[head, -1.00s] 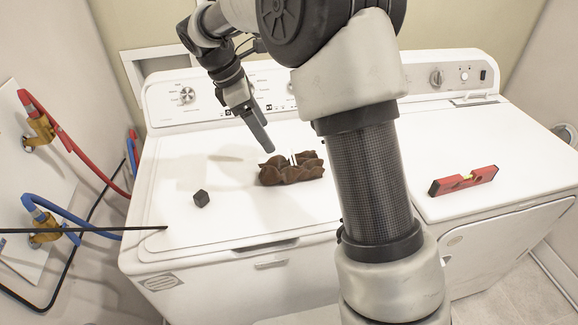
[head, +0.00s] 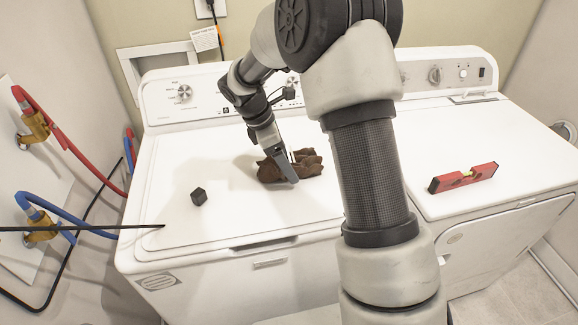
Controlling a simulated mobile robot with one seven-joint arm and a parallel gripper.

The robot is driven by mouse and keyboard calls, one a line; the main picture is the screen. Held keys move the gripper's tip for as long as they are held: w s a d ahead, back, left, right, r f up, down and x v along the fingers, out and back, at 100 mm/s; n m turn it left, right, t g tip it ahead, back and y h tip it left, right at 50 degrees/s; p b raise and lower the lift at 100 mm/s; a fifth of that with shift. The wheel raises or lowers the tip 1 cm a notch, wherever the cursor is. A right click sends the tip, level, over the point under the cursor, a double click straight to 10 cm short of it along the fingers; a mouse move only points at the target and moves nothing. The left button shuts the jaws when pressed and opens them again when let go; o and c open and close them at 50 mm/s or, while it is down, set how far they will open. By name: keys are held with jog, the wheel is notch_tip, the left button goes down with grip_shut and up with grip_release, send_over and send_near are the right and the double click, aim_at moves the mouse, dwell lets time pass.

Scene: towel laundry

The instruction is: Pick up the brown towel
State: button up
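The brown towel (head: 309,167) lies crumpled on the white lid of the left machine (head: 190,235), near the middle of the head view. My gripper (head: 291,174) points down at the towel. One dark finger crosses in front of the towel's left-middle part, its tip low against the folds. The other finger is not clearly visible, so I cannot tell the gap between them or whether cloth is between them. The towel appears to rest on the lid.
A small dark cube (head: 199,197) sits on the lid left of the towel. A red level (head: 464,178) lies on the right machine (head: 490,140). Control panels rise behind. Red (head: 80,158) and blue hoses (head: 62,219) run along the left wall.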

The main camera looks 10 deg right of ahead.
jog(key=c, duration=1.3)
jog(key=shift+c, duration=0.3)
jog(key=shift+r, duration=0.1)
